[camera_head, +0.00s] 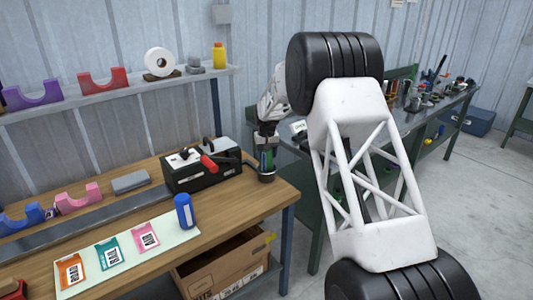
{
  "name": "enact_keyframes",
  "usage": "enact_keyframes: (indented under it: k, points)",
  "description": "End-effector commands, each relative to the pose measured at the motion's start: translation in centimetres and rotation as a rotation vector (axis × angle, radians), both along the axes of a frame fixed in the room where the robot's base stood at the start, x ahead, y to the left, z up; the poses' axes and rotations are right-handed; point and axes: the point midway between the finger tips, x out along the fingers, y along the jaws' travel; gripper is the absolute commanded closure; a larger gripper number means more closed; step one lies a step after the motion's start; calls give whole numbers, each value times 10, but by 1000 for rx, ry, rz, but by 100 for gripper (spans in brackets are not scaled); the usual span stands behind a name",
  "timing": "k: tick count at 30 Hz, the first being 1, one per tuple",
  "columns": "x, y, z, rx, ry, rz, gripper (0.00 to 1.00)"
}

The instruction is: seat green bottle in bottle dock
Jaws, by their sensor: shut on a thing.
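A dark round cup, which looks like the bottle dock (266,177), stands at the bench's right edge directly under the bottle. The bottle's lower end meets or overlaps the cup's rim in this view. I cannot tell how deep it sits or whether it touches the bottom.
A cardboard box (222,268) is below. My white arm covers the right middle.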

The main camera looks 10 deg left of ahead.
Motion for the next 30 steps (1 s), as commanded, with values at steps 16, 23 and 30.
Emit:
enact_keyframes:
  k: [16, 23, 30]
  points:
    - [0, 0, -9, 0, 0, 0, 71]
    - [0, 0, -13, 0, 0, 0, 71]
    - [0, 0, -17, 0, 0, 0, 71]
